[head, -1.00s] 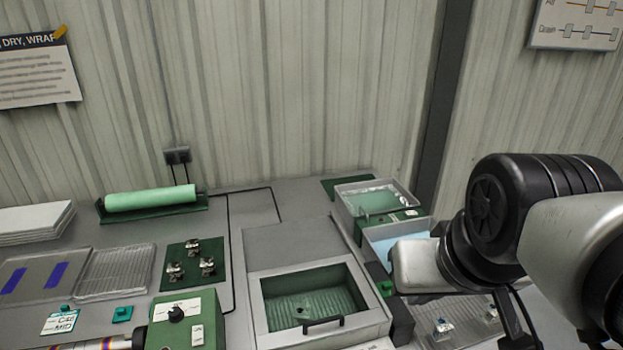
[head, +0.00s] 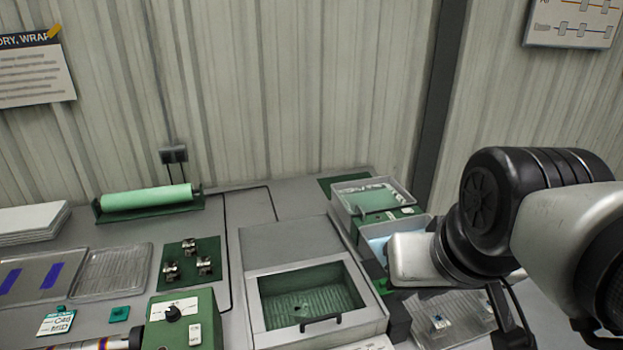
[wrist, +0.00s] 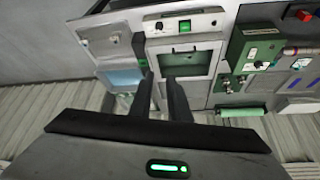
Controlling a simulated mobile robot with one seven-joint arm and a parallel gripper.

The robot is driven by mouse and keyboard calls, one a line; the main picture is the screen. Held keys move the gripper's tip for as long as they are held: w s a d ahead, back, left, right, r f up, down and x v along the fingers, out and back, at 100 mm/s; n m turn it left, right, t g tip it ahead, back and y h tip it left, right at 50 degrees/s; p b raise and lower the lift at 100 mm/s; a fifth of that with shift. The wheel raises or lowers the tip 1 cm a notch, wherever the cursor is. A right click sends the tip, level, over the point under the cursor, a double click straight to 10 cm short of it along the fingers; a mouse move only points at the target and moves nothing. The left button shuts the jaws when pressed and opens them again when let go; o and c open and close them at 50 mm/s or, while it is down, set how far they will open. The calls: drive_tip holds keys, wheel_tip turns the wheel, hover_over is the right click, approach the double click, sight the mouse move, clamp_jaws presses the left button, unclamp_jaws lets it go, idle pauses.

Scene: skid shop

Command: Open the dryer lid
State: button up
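The dryer (head: 283,239) is a grey box on the bench, in the lower middle of the head view. Its lid (head: 256,302) is a grey frame with a clear window over a green ribbed interior, and it looks closed and flat. A black bar handle (head: 321,323) sits at its front edge. The lid handle also shows in the wrist view (wrist: 184,47), beside the front panel with a lit green switch. My gripper (wrist: 161,80) has its two black fingers apart with nothing between them. It is above the dryer area, apart from the handle; the head view does not show the fingers.
Right of the dryer stand a clear-lidded bin (head: 372,198) and a tray with blue liquid (head: 380,236), partly behind my arm. A green control box (head: 184,325) stands close on the left. Metal parts lie on a green mat (head: 190,262). The corrugated wall is behind.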

drive_tip(key=shift+o, duration=1.1)
drive_tip(key=w+a+f+m+g+y+b, duration=0.1)
drive_tip(key=w+a+f+m+g+b, duration=0.1)
drive_tip(key=w+a+f+m+b, duration=0.2)
drive_tip(key=w+f+m+b, duration=0.3)
drive_tip(key=w+f, duration=0.1)
drive_tip(key=w, duration=0.1)
drive_tip(key=shift+w+a, duration=0.2)
drive_tip(key=shift+a, duration=0.1)
drive_tip(key=m+g+b, duration=0.1)
drive_tip(key=m+b, duration=0.4)
drive_tip(key=m, duration=0.2)
approach(322, 318)
drive_tip(key=shift+m, duration=0.3)
drive_tip(key=b+x, duration=0.2)
drive_tip(key=x, duration=0.5)
drive_tip(key=shift+w+a+f+b, duration=0.1)
drive_tip(key=shift+w+f+b, duration=0.05)
drive_tip(key=shift+f+b, duration=0.15)
clamp_jaws()
